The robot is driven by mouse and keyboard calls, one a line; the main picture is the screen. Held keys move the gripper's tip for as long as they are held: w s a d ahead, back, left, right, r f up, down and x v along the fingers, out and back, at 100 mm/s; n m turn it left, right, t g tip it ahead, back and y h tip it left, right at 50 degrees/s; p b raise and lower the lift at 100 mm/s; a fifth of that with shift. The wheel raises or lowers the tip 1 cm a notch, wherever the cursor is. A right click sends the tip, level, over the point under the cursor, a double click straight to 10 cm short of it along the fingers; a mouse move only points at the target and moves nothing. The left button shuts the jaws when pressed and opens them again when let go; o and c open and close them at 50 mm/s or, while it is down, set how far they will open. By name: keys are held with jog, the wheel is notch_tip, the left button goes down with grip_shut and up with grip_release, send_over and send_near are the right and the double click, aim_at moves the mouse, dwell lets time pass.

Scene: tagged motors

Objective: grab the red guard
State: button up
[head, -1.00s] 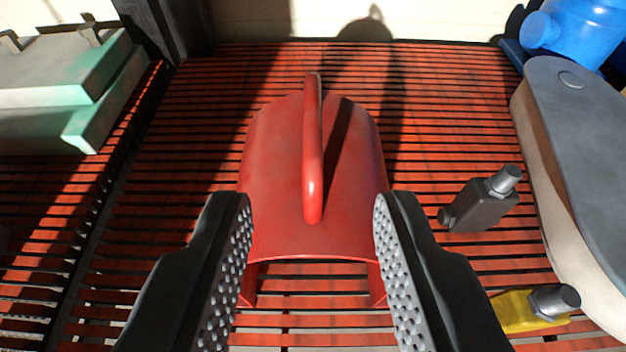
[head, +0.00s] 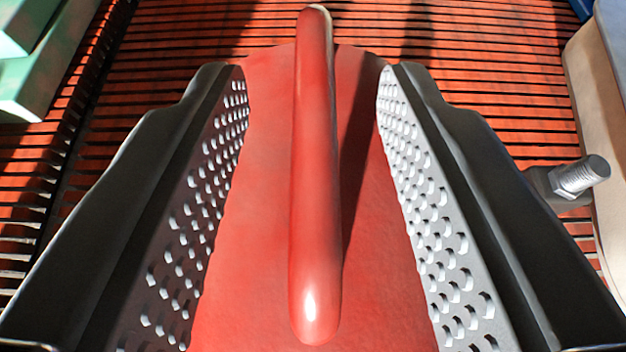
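The red guard (head: 265,250) is a curved red cover with a raised bar handle (head: 315,180) along its top, and it fills the middle of the view on the red slatted surface. My gripper (head: 312,75) is open, with one dimpled finger on each side of the handle. There is a clear gap between each finger and the handle. The fingers hide the guard's side edges, and its near end is out of view.
A dark motor with a grey shaft (head: 580,176) stands right of the right finger. A pale container (head: 590,85) is at the right edge. A green-white block (head: 30,65) is at the upper left. Bare red slats (head: 200,25) lie beyond the guard.

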jog(key=shift+w+f, duration=0.2)
jog(key=shift+w, duration=0.2)
jog(key=shift+c, duration=0.4)
grip_shut()
dwell(0.7)
jog(key=shift+r, duration=0.15)
